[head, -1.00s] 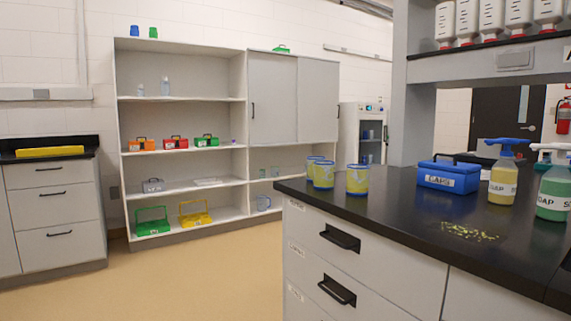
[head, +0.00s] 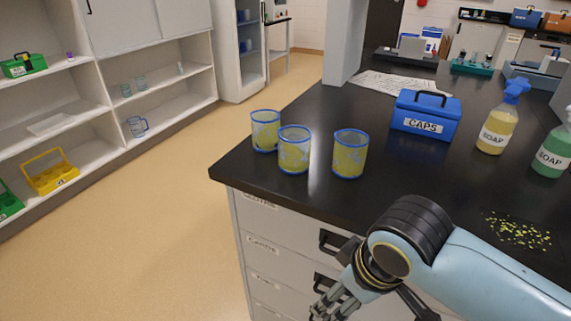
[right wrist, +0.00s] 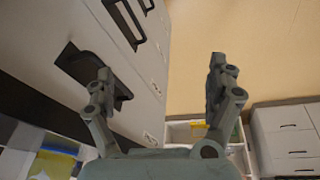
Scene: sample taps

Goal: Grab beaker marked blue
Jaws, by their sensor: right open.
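Three beakers with blue rims and yellowish sides stand upright on the black bench top near its left corner: a back left beaker (head: 265,131), a middle front beaker (head: 294,150) and a right beaker (head: 349,154). I cannot make out a marking beyond the blue on each. My right gripper (head: 332,308) is low in front of the bench drawers, below the bench top and apart from the beakers. In the right wrist view it is open and empty (right wrist: 160,72). My left gripper is not in view.
A blue CAPS box (head: 426,115), a yellow soap bottle (head: 497,125) and a green soap bottle (head: 554,150) stand right of the beakers. Yellow-green bits (head: 517,231) lie on the bench. Drawer handles (head: 333,241) stick out near my right gripper. The floor at left is clear.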

